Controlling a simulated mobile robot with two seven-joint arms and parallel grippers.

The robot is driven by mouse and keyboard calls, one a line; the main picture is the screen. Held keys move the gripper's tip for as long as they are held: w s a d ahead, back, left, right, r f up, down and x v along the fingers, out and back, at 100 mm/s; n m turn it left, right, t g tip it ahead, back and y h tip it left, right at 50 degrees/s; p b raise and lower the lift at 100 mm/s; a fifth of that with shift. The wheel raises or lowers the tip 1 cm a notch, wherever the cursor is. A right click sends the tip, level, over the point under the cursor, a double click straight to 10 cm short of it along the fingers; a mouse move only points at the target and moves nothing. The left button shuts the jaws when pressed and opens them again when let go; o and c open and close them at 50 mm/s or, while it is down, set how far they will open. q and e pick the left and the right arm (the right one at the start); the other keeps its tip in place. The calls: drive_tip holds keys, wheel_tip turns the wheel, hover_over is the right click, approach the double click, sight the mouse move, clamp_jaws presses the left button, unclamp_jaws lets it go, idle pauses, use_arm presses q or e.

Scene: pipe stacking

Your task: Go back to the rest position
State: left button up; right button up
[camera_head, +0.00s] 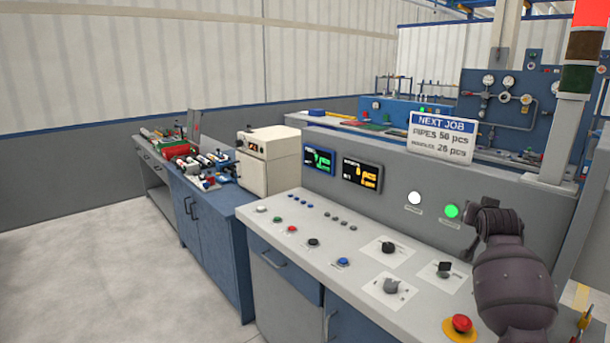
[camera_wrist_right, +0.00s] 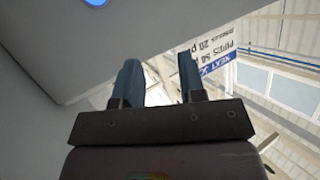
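My right arm (camera_head: 512,275) comes in at the right of the head view, in front of the control panel. In the right wrist view my right gripper (camera_wrist_right: 160,80) shows two dark blue fingers standing apart with nothing between them, so it is open. In the head view its fingers cannot be made out. My left arm and gripper are not in view.
A grey control console (camera_head: 325,262) with knobs, buttons and a red emergency stop (camera_head: 461,324) lies beside and below my right arm. A sign (camera_head: 442,134) stands on top. A white box (camera_head: 268,161) and a cluttered workbench (camera_head: 190,160) are further left. The floor (camera_head: 100,265) is clear.

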drive_tip(key=s+a+f+n+t+y, duration=0.15)
drive_tip(key=s+a+f+n, duration=0.25)
drive_tip(key=s+a+f, duration=0.45)
drive_tip(key=s+a+f+n+t+y, duration=0.1)
drive_tip(key=s+a+f+n+y, duration=0.3)
drive_tip(key=s+f, duration=0.7)
drive_tip(key=s+a+f+g, duration=0.1)
drive_tip(key=s+f, duration=0.3)
drive_tip(key=s, duration=0.4)
drive_tip(key=s+a+f+g, duration=0.1)
drive_tip(key=s+f+g, duration=0.1)
drive_tip(key=s+f, duration=0.3)
drive_tip(key=s+a+f+m+g, duration=0.1)
drive_tip(key=s+f, duration=0.3)
drive_tip(key=s, duration=0.8)
drive_tip(key=shift+s+a+f+h, duration=0.15)
drive_tip(key=shift+a+f+h, duration=0.2)
drive_tip(key=shift+a, duration=0.15)
drive_tip(key=shift+g, duration=0.25)
drive_tip(key=shift+c, duration=0.3)
